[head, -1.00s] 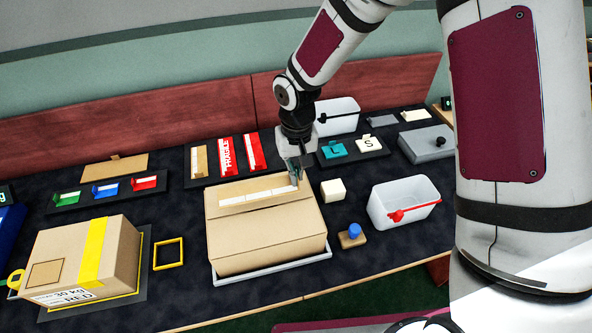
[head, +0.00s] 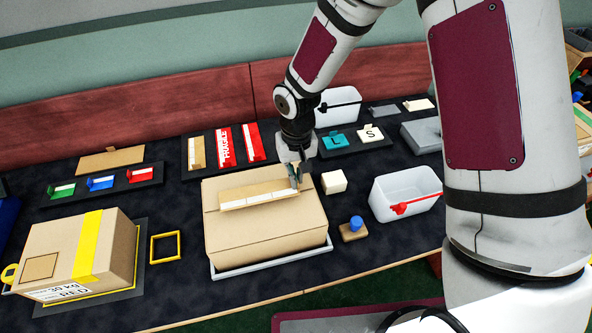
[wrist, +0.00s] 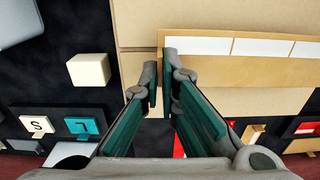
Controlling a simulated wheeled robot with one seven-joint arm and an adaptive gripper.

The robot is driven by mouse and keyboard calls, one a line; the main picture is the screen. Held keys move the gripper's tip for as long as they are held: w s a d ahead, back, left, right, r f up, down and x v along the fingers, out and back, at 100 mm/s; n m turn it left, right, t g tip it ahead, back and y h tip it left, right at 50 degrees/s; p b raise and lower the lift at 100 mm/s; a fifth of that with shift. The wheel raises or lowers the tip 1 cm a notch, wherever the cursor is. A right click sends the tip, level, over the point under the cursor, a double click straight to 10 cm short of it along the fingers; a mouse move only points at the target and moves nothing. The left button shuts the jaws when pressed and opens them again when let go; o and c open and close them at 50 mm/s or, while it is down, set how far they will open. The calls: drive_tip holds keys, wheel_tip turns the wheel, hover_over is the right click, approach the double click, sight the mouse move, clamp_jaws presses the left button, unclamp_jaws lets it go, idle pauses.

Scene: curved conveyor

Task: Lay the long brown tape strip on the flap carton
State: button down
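The long brown tape strip (head: 262,193), with white patches along it, lies over the top of the flap carton (head: 265,225), toward its far side. I cannot tell whether its whole underside touches the carton. My gripper (head: 296,176) is at the strip's right end, above the carton's far right part. In the wrist view the fingers (wrist: 164,85) are close together around the end of the strip (wrist: 240,72), and the carton (wrist: 220,15) shows beyond it. The fingers partly hide the held end.
A white cube (head: 334,182), a blue-knobbed block (head: 354,229) and a white bin (head: 405,194) stand right of the carton. A yellow-taped box (head: 80,250) and yellow frame (head: 165,247) are left. A rack of tapes (head: 224,148) lies behind.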

drive_tip(key=shift+f+b, duration=0.55)
drive_tip(key=shift+f, duration=0.95)
drive_tip(key=c, duration=1.7)
unclamp_jaws()
wheel_tip(320, 180, up, 12)
drive_tip(key=shift+f, duration=0.1)
drive_tip(key=shift+d, duration=0.1)
